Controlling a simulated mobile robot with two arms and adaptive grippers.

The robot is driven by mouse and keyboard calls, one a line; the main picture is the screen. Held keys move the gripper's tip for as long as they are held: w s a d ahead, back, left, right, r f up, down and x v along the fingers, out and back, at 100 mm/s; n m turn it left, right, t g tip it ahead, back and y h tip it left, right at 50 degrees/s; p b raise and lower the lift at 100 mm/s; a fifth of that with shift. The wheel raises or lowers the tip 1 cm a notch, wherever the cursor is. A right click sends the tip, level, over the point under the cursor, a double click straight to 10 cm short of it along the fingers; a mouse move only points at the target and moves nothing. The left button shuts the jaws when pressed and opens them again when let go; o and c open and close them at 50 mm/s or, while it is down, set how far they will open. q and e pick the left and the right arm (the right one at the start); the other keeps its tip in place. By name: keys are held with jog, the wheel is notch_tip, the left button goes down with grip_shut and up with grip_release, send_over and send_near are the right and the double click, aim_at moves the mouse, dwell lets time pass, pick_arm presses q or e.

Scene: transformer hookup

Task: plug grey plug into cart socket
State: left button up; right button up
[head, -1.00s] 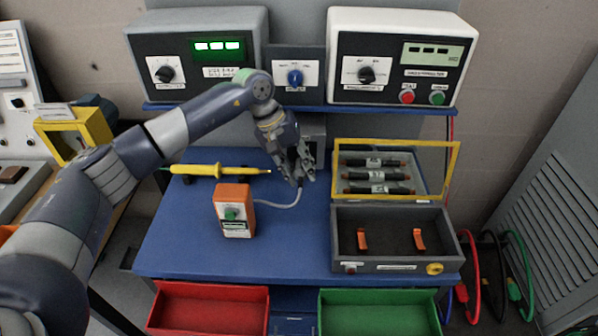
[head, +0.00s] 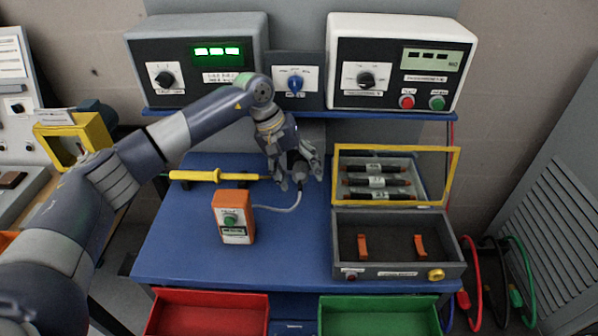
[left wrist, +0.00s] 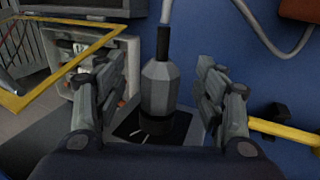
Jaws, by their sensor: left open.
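The grey plug (left wrist: 160,86) stands between the spread fingers of my left gripper (head: 301,182), with a gap on each side in the left wrist view. In the head view the plug (head: 300,169) is partly hidden by the gripper. The plug's dark end meets a dark square plate (left wrist: 178,131) with white marks, seemingly the cart socket, on the blue top. How deep it sits is hidden. My right gripper is out of view.
A yellow probe (head: 208,176) lies left of the gripper. An open grey case (head: 398,270) with a yellow-framed lid stands at right. Two instruments (head: 197,52) (head: 402,55) sit on the shelf behind. The front middle of the blue cart top (head: 285,258) is clear.

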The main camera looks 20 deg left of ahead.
pick_arm(q)
jog(key=p+v, duration=0.2)
jog(key=v, duration=0.5)
dwell(1.0)
jog(key=shift+r, duration=0.1)
